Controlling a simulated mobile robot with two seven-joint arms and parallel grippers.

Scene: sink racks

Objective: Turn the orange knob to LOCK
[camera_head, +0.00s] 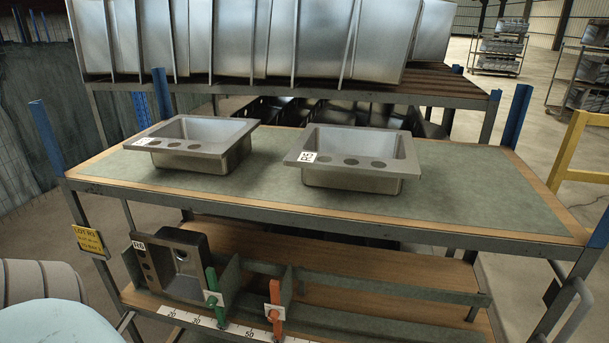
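The orange knob (275,298) is a long, upright handle on the front edge of the lower shelf, right of the green knob. A small white plate sits behind its lower part. Any LOCK marking is too small to read. A similar green knob (212,287) stands to its left and leans slightly. Neither of my grippers is in view, and nothing touches the orange knob.
A dark sink labelled R6 (168,262) stands upright left of the green knob. A numbered ruler (195,318) runs along the lower front edge. Two steel sinks (197,143) (352,157) sit on the upper shelf (460,205), above and behind the knobs.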

